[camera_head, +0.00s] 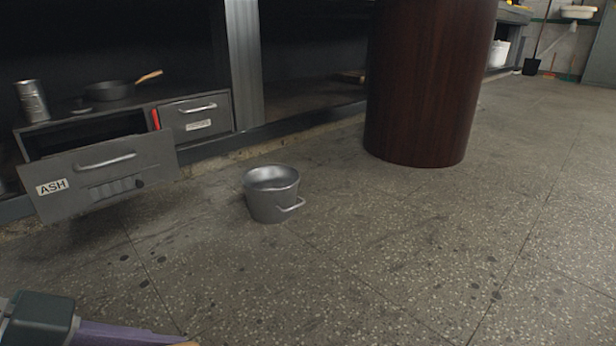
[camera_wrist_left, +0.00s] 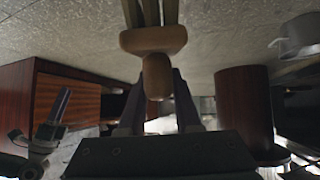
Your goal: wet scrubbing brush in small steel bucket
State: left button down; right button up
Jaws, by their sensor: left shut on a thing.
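The small steel bucket (camera_head: 271,208) stands upright on the floor in the middle of the head view, with its mouth open upward and a side handle. Part of it shows at the upper right of the left wrist view (camera_wrist_left: 298,38). My left gripper (camera_wrist_left: 156,100) is shut on the wooden end of the scrubbing brush (camera_wrist_left: 153,40); the far part of the brush runs out of that view. In the head view it shows at the lower left corner, left of and nearer than the bucket. What seems to be my right gripper (camera_wrist_left: 60,105) shows partly in the wrist view.
An open drawer marked ASH (camera_head: 100,172) juts out at the left. A pan (camera_head: 110,91) and a metal can (camera_head: 32,100) stand above it. A dark red-brown drum (camera_head: 428,85) stands behind and right of the bucket. The floor around the bucket is clear.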

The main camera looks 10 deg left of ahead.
pick_arm(q)
jog(key=shift+f+b, duration=1.5)
jog(key=shift+f, duration=0.55)
dwell(0.5)
notch_tip(320, 180, up, 4)
jog(key=p, duration=0.4)
jog(key=shift+r, duration=0.15)
